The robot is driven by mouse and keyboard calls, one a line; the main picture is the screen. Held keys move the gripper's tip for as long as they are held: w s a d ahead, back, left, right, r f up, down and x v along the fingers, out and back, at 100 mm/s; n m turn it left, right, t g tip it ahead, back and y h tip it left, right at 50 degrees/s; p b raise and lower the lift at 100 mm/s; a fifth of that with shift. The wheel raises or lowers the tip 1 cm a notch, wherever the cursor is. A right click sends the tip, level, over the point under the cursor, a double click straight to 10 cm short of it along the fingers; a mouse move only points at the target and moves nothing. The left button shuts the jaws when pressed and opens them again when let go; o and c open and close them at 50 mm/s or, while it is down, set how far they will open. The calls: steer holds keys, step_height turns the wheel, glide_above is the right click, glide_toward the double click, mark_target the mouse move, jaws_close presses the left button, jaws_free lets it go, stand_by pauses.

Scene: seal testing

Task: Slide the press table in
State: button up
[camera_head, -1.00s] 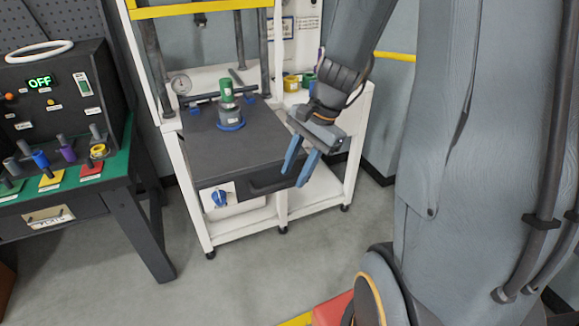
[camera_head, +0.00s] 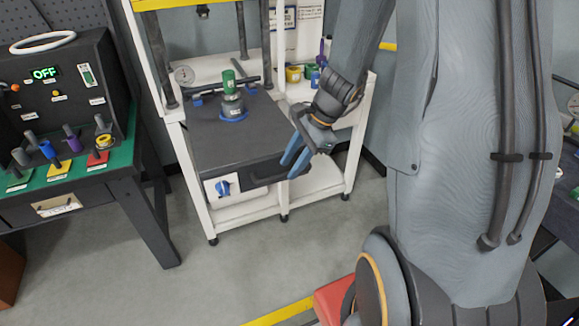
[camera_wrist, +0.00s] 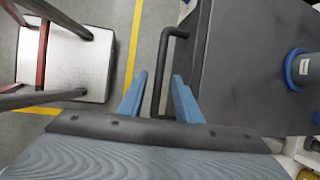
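The press table (camera_head: 215,147) is a dark grey slab extending forward out of the white press frame. Its dark bar handle (camera_head: 268,176) is on the front face; the handle also shows in the wrist view (camera_wrist: 164,66). A grey cylinder (camera_head: 232,106) with a blue ring and green top stands upright on the table. My gripper (camera_head: 291,168) is at the right end of the handle. In the wrist view its two blue fingers (camera_wrist: 160,76) are apart, with the handle bar between them. Whether they touch the bar cannot be told. Nothing is gripped.
A blue knob (camera_head: 222,187) sits on a white panel below the table. A green-topped bench (camera_head: 118,160) with a control box reading OFF stands to the left. A red-seated stool (camera_head: 333,298) is near my base. The grey floor before the press is clear.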

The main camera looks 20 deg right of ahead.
steer(key=shift+x, duration=0.9)
jaws_close()
